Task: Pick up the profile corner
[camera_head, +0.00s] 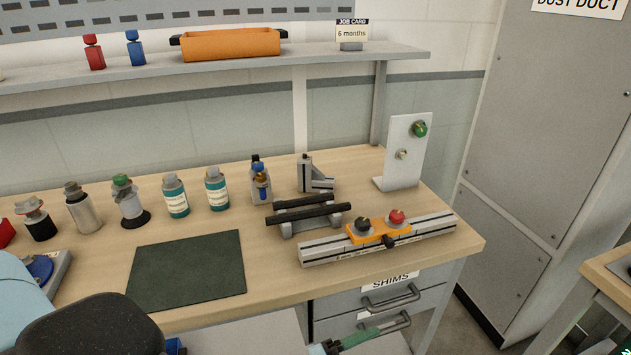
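The profile corner appears to be the small grey L-shaped metal piece (315,176) standing toward the back right of the wooden bench. One leg is upright and the other lies along the bench top to the right. It stands behind a low stand with two black bars (308,213), and nothing holds it. A pale blue and black rounded shape fills the lower left corner and covers the bench's front edge there.
Small bottles (217,188) stand left of the piece, with a blue-and-gold item (261,182) close beside it. A white bracket plate (408,150) stands to its right. A slotted rail (430,229) with an orange block lies in front. A dark green mat (188,270) is bare.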

